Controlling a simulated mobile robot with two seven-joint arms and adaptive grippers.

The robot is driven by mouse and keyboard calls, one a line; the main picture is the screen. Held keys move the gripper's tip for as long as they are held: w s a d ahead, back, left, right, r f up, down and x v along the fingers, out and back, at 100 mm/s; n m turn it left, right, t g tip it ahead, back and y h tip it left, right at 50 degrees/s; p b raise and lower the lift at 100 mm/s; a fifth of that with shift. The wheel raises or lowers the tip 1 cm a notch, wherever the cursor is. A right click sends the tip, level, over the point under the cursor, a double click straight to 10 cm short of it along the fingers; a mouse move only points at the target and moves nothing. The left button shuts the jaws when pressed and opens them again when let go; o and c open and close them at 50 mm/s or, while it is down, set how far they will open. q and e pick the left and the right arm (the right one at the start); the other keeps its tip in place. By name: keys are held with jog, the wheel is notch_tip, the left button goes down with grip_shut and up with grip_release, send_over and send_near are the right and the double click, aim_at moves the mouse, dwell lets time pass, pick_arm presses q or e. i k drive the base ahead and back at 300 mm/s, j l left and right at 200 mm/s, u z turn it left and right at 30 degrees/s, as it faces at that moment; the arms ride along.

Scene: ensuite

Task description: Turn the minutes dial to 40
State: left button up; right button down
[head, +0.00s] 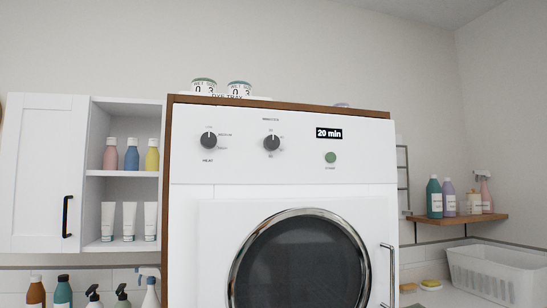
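The minutes dial (271,142) is a dark round knob on the white panel of the machine (290,160), with small marks around it that are too small to read surely. The display (329,133) to its right reads "20 min". A second dark knob, the heat dial (209,140), sits to its left. A green round button (330,158) is below the display. Neither of my grippers shows in the head view.
The machine's round glass door (300,262) has a vertical handle (388,275) at its right. A white cabinet (45,170) and open shelves with bottles and tubes stand left. A wooden shelf (456,219) with bottles and a white basket (495,272) are right.

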aim_at(271, 142)
jog(key=i+l, duration=0.15)
jog(key=l, duration=0.2)
jog(key=i+l+u, duration=0.1)
jog(key=l, duration=0.25)
jog(key=i+l, duration=0.2)
jog(key=l, duration=0.15)
jog(key=i+l, duration=0.15)
jog(key=l, duration=0.25)
jog(key=i+l+u, duration=0.1)
jog(key=l, duration=0.25)
jog(key=i, duration=0.05)
